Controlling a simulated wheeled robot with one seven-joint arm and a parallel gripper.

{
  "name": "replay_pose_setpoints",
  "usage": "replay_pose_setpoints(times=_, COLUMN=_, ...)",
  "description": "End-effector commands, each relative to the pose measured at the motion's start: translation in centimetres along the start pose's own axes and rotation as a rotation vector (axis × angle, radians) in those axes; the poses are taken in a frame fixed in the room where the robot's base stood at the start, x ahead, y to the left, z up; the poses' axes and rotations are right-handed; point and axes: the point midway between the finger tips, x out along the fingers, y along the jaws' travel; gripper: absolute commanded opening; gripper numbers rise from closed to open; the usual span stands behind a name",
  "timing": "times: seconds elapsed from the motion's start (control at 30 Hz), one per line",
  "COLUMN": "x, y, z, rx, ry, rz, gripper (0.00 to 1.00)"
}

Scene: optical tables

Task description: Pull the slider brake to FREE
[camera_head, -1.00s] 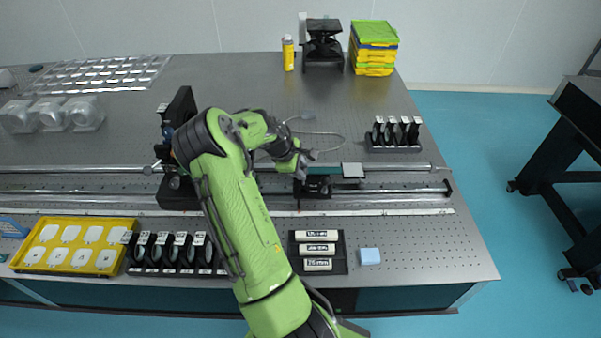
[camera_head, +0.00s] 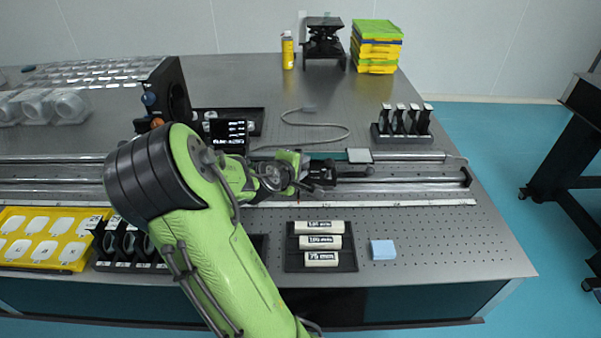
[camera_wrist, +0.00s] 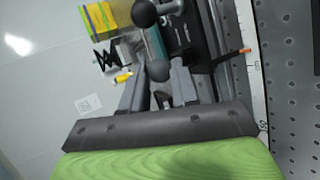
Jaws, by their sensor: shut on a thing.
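The slider (camera_head: 322,172) is a dark carriage on the rails at the right half of the bench. A second black knob (camera_wrist: 145,12) shows further off. An orange-tipped pointer (camera_wrist: 244,51) sticks out beside the rail. No FREE marking is readable.
Lens holders (camera_head: 402,122) stand behind the rail. A black tray (camera_head: 320,258) with labelled white pieces and a blue block (camera_head: 382,250) lie in front. A cable (camera_head: 315,125) curls behind the slider.

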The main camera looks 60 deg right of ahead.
Motion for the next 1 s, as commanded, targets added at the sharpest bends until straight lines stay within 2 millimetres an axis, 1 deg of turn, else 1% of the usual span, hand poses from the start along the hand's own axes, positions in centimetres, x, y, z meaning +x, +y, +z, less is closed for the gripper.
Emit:
replay_pose_setpoints(times=0.03, x=0.06, y=-0.42, z=-0.02, rx=0.004, ry=0.002, rz=0.005, gripper=0.0)
replay_pose_setpoints(times=0.57, x=-0.1, y=-0.37, z=0.12, rx=0.012, ry=0.003, rz=0.022, gripper=0.0)
replay_pose_setpoints(times=0.6, x=-0.1, y=-0.38, z=0.12, rx=0.012, ry=0.003, rz=0.022, gripper=0.34)
replay_pose_setpoints(times=0.73, x=-0.1, y=-0.32, z=0.1, rx=0.012, ry=0.003, rz=0.024, gripper=0.53)
replay_pose_setpoints(times=1.0, x=-0.17, y=-0.22, z=0.07, rx=0.012, ry=0.005, rz=0.026, gripper=0.54)
